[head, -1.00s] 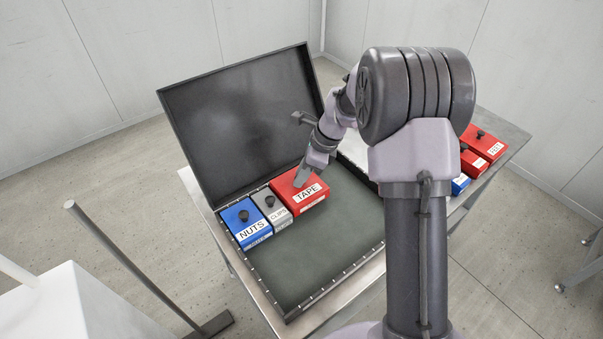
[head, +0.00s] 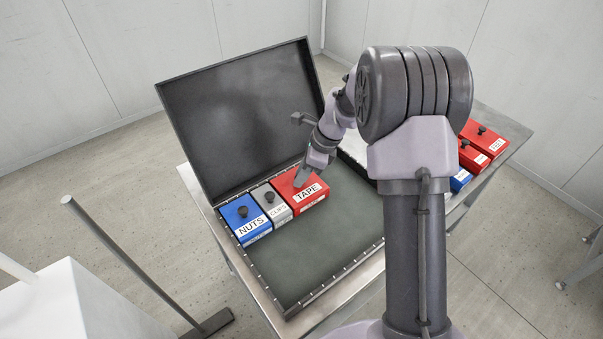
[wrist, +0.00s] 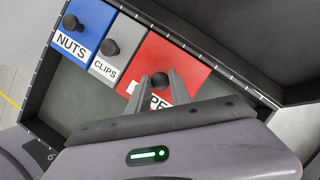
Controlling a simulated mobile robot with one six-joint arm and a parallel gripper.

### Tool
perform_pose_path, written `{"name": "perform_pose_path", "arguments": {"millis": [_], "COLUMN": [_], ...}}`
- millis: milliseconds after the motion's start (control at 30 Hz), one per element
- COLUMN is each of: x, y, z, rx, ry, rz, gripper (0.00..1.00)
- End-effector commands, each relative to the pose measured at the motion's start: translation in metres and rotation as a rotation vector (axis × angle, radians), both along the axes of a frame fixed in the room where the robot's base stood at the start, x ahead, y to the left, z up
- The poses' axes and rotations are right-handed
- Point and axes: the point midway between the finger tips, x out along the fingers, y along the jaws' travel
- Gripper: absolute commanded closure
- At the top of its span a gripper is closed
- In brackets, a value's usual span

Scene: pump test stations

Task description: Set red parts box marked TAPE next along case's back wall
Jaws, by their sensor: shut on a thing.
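The red box marked TAPE (head: 312,198) sits in the open black case (head: 285,312) along its back wall, right beside the grey CLIPS box (head: 283,213). The blue NUTS box (head: 237,207) is left of CLIPS, in the back corner. My gripper (head: 300,182) is over the TAPE box, and in the wrist view its two fingers (wrist: 160,82) are closed around the knob on the TAPE lid. The TAPE box (wrist: 148,58) also shows there, level with CLIPS, its label partly hidden by a finger. I cannot tell whether its underside touches the case floor.
The case lid (head: 240,120) stands open behind the boxes. The front and right of the case floor (head: 310,250) are bare. More red boxes (head: 487,141) and a blue one (head: 460,181) stand on the table at right, partly behind my arm.

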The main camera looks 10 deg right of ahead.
Motion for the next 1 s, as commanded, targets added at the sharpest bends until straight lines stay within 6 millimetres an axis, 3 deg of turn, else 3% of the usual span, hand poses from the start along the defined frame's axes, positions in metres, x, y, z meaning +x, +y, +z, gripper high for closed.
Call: {"name": "perform_pose_path", "arguments": {"millis": [467, 500, 633, 900, 1000], "x": [0.0, 0.0, 0.0, 0.0, -0.001], "y": [0.0, 0.0, 0.0, 0.0, -0.004], "z": [-0.002, -0.002, -0.002, -0.002, 0.009], "rx": [0.0, 0.0, 0.0, 0.0, -0.001], "ry": [-0.001, -0.001, -0.001, 0.0, -0.001], "rz": [0.0, 0.0, 0.0, 0.0, -0.002], "gripper": [1.0, 0.73, 0.5, 0.5, 0.5]}}
